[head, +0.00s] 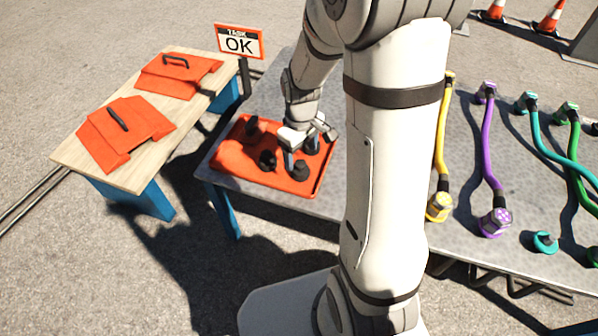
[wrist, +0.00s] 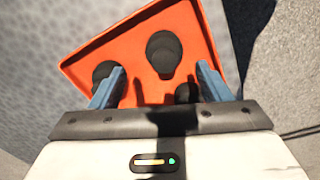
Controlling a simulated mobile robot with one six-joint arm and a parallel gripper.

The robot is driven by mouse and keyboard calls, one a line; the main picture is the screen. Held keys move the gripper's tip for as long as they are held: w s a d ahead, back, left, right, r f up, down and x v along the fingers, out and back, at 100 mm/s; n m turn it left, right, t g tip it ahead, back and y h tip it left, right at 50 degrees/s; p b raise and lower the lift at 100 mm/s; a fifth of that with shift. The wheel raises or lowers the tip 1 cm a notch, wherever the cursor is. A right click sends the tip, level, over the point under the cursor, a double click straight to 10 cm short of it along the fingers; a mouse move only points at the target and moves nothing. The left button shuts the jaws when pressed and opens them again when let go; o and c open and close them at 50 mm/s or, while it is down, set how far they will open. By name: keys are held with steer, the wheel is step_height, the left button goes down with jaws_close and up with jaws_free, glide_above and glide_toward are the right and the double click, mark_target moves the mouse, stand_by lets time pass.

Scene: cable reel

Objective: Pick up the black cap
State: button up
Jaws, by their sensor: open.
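Several black caps stand in an orange tray (head: 232,176); it also shows in the wrist view (wrist: 143,25). In the head view one cap (head: 251,126) is at the back left, another (head: 267,160) at the front left, another (head: 300,171) at the front right. My gripper (head: 301,153) is open and empty over the tray's right part. In the wrist view a large cap (wrist: 163,52) lies ahead, between the lines of the blue fingers (wrist: 160,78). Another cap (wrist: 102,71) is partly behind the left finger. A third (wrist: 186,93) is beside the right finger, partly hidden.
The tray lies at the left end of a grey metal table (head: 340,205). Yellow (head: 440,160), purple (head: 490,150) and teal cables lie on its right side. A wooden table (head: 85,140) with orange pieces stands left.

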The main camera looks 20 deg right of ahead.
mark_target(300, 162)
steer(key=f+b, duration=0.1)
steer(key=f, duration=0.1)
steer(key=f+b, duration=0.2)
steer(key=f, duration=0.1)
steer(key=shift+s+a, duration=0.2)
steer(key=shift+r, duration=0.1)
steer(key=shift+c, duration=0.4)
steer(key=c, duration=1.1)
